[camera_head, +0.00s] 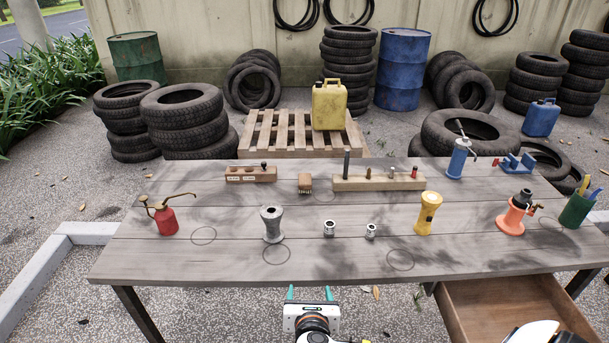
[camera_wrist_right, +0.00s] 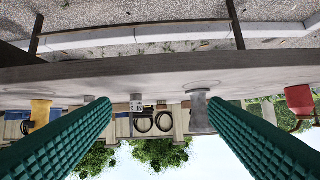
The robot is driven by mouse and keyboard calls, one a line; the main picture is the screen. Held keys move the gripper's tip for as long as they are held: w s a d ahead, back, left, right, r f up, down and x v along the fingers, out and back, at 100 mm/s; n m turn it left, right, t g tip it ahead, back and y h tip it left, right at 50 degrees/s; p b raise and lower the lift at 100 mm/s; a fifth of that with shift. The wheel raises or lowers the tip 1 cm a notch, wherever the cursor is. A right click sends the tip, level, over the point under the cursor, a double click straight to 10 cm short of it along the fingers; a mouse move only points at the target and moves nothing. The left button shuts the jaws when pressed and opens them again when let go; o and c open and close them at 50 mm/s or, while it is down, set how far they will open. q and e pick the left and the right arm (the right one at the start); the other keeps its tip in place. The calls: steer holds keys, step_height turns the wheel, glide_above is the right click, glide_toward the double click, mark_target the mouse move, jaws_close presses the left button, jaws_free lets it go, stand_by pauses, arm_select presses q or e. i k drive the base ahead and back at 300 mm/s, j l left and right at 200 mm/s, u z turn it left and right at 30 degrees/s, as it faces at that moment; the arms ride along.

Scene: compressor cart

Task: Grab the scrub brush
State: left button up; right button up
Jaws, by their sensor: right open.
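The scrub brush (camera_head: 305,180) is a small brown block with pale bristles at its lower side. It sits toward the back of the grey wooden table (camera_head: 340,262), between two wooden holders. My right gripper (camera_head: 310,293) is open and empty, in front of the table's near edge and well short of the brush. Its two teal fingers (camera_wrist_right: 158,130) stand wide apart in the right wrist view, which looks upside down along the table edge. I cannot make out the brush there. My left gripper is not in view.
A grey flared piece (camera_head: 272,224), two small sockets (camera_head: 329,229) and a yellow flared piece (camera_head: 427,213) stand between the near edge and the brush. A red oil can (camera_head: 167,218) is at left. An open drawer (camera_head: 515,306) juts out at front right.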

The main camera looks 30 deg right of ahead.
mark_target(306, 181)
steer(key=i+l, duration=0.95)
steer(key=i, duration=0.1)
